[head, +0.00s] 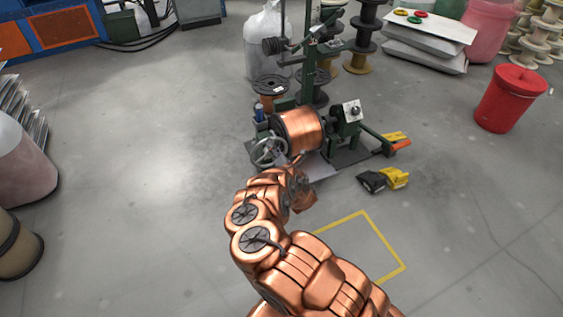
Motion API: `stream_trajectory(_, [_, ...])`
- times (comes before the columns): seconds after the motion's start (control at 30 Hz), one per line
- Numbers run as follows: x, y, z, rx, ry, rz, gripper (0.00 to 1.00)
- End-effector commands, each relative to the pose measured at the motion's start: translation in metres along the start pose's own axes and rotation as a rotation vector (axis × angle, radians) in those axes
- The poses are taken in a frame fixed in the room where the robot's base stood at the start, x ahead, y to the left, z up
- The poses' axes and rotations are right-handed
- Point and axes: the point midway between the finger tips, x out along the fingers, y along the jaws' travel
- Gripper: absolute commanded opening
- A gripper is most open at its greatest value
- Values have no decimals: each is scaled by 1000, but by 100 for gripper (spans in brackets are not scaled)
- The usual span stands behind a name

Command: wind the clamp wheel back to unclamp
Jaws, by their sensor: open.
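The clamp wheel (268,152) is a grey spoked handwheel at the front left of a green winding machine (318,75). A large copper-wound spool (298,129) sits in the machine, just behind and right of the wheel. My copper-coloured arm reaches up from the bottom of the head view. My gripper (298,161), at its end, is small and partly hidden by my own arm links. It is open, just right of the wheel and in front of the spool. I cannot tell whether it touches anything.
A yellow and black tool (384,179) lies on the floor right of the machine. A yellow floor square (384,238) is marked in front.

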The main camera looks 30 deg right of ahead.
Motion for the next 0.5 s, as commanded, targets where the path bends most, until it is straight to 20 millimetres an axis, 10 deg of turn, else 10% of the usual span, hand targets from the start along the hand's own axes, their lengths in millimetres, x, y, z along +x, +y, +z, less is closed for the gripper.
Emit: stream_trajectory(0.5, [-48, -4, 1, 1, 0, -11, 52])
